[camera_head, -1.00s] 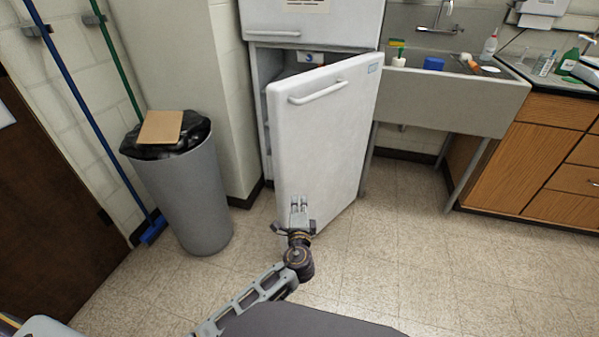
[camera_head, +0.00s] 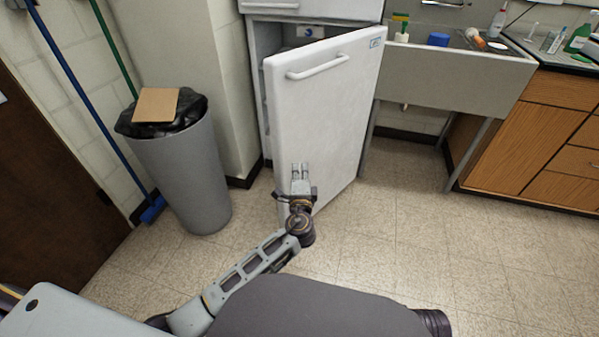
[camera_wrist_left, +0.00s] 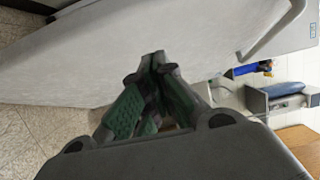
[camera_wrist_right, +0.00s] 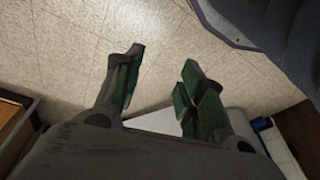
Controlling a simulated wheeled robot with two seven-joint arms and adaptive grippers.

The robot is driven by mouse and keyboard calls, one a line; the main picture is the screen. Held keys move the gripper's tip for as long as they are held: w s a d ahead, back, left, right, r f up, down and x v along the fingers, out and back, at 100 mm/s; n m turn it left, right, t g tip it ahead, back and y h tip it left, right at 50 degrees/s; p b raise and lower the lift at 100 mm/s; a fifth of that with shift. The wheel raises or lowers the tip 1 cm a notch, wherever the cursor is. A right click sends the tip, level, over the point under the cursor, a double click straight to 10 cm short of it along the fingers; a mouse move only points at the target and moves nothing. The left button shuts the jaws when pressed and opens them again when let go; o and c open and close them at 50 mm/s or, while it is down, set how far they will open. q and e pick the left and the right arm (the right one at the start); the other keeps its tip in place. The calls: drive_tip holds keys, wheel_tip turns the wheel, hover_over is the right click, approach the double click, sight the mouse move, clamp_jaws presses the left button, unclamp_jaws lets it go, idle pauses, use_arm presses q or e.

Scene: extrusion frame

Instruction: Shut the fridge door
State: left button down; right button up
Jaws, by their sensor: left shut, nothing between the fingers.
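The white fridge door (camera_head: 325,110) stands ajar in the head view, hinged on its right, with a gap into the fridge (camera_head: 262,85) at its left edge. Its handle (camera_head: 318,68) runs across the upper part. My left gripper (camera_head: 300,168) is shut and empty in front of the lower part of the door. In the left wrist view the shut fingertips (camera_wrist_left: 153,58) point at the door face (camera_wrist_left: 190,50); I cannot tell whether they touch it. My right gripper (camera_wrist_right: 160,70) is open and empty above the floor in the right wrist view; the head view does not show it.
A grey trash bin (camera_head: 183,175) with a cardboard piece (camera_head: 156,104) on top stands left of the fridge. A sink (camera_head: 455,85) and wooden cabinet (camera_head: 535,135) are on the right. The tiled floor (camera_head: 400,225) is clear right of my left arm.

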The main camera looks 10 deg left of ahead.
sight(291, 140)
use_arm(q)
drive_tip(key=shift+w+a+b, duration=0.3)
drive_tip(key=shift+w+a, duration=0.6)
drive_tip(key=shift+w, duration=0.7)
drive_tip(key=shift+w+a+b, duration=0.25)
drive_tip(key=shift+w+a, duration=0.7)
drive_tip(key=shift+w, duration=0.65)
drive_tip(key=shift+w+a+b, duration=0.3)
drive_tip(key=shift+w+a, duration=0.6)
drive_tip(key=shift+w, duration=0.7)
use_arm(e)
drive_tip(key=shift+s+a+r, duration=0.1)
drive_tip(key=shift+a+r, duration=0.1)
drive_tip(key=shift+r, duration=0.85)
drive_tip(key=shift+t, duration=0.3)
use_arm(q)
drive_tip(key=shift+a, duration=0.1)
use_arm(e)
drive_tip(key=shift+w+r, duration=0.15)
drive_tip(key=shift+w, duration=0.1)
